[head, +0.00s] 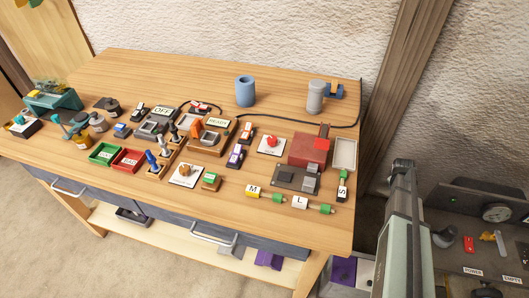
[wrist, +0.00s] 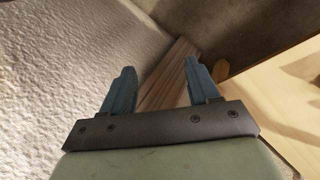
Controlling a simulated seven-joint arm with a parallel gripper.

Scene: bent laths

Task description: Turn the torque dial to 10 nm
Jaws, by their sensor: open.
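Two white plates with knobs lie on the wooden workbench (head: 200,62). One, near the front middle, has an orange-brown knob (head: 185,170). The other, farther back and right, has a red knob (head: 271,141). The labels are too small to read, so I cannot tell for certain which is the torque dial or where it points. My gripper (wrist: 160,66) is open and empty in the wrist view, with the wall and a wooden post beyond its fingers. It is away from both knobs. In the head view my arm is at the right, beyond the bench's right end.
Green (head: 104,153) and red (head: 127,160) trays, a red box (head: 308,150), a grey block (head: 296,178) and labelled cylinders (head: 265,192) crowd the bench. A blue cup (head: 245,91) and a grey cylinder (head: 315,97) stand at the back. A black cable crosses behind. The back left is clear.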

